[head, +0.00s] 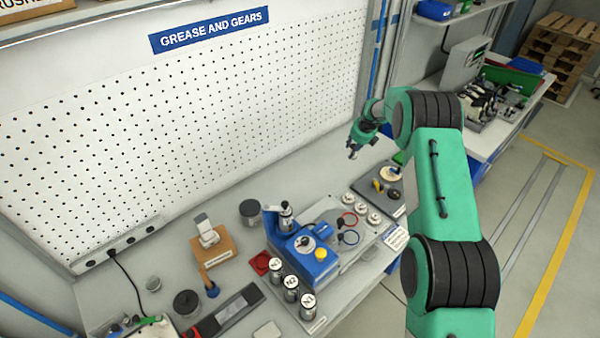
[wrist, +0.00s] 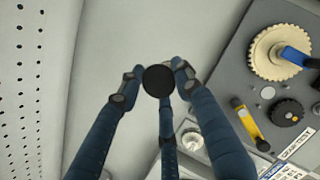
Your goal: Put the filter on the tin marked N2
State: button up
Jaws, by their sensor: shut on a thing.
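My gripper (head: 354,148) is raised above the back right of the bench, near the pegboard. In the wrist view its three fingers close around a small dark round piece (wrist: 159,80), which I take to be the filter; its sides are hidden by the fingers. Three upright tins with white lettered tops stand in a row at the bench front. The middle tin (head: 291,284) seems to read N2, between a back tin (head: 276,266) and a front tin (head: 308,302); the letters are small. My gripper is well apart from them.
A blue machine (head: 298,250) stands right behind the tins. A tray with several round white-topped pieces (head: 361,207) lies to its right. A dark board (head: 388,186) with a cream gear (wrist: 275,52) is near my gripper. The pegboard (head: 190,120) rises along the back.

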jog(key=s+a+r+n, duration=0.15)
jog(key=s+a, duration=0.25)
jog(key=a, duration=0.4)
jog(key=s+a+r+n+y, duration=0.15)
jog(key=s+a, duration=0.25)
jog(key=a, duration=0.4)
jog(key=s+a+r, duration=0.2)
jog(key=s+a, duration=0.2)
jog(key=a, duration=0.5)
jog(key=s+a+r+n+g+b, duration=0.1)
jog(key=s+a+r+n, duration=0.2)
jog(key=s+a, duration=1.4)
jog(key=shift+s+a+r+g+y, duration=0.15)
jog(key=shift+s+r+g+y, duration=0.2)
jog(key=shift+s, duration=1)
jog(key=shift+f, duration=0.15)
jog(key=shift+f, duration=2.35)
jog(key=shift+f, duration=0.1)
